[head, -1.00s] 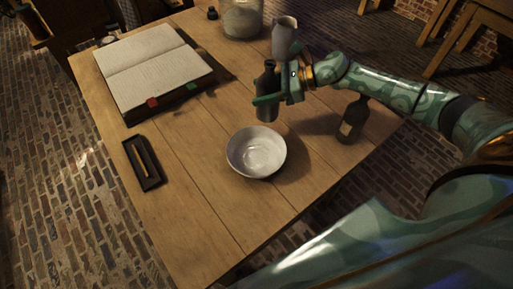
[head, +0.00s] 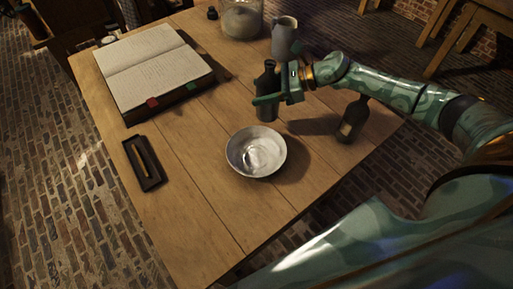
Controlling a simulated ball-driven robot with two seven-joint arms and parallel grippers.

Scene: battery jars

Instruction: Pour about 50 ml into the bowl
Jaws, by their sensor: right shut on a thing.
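A pale bowl (head: 239,168) stands on the wooden table in the head view, with a shiny wet-looking patch inside that may be liquid. My right gripper (head: 267,98) is shut around a dark bottle (head: 267,110) just behind the bowl. The bottle is about upright. Whether its base touches the table is hard to tell. My left gripper is not in view.
A second dark bottle (head: 353,119) with a label stands right of the bowl. A grey jug (head: 284,38) and a glass jar (head: 241,20) stand at the back. An open book (head: 150,66) and a dark tray (head: 150,176) lie left. The table front is clear.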

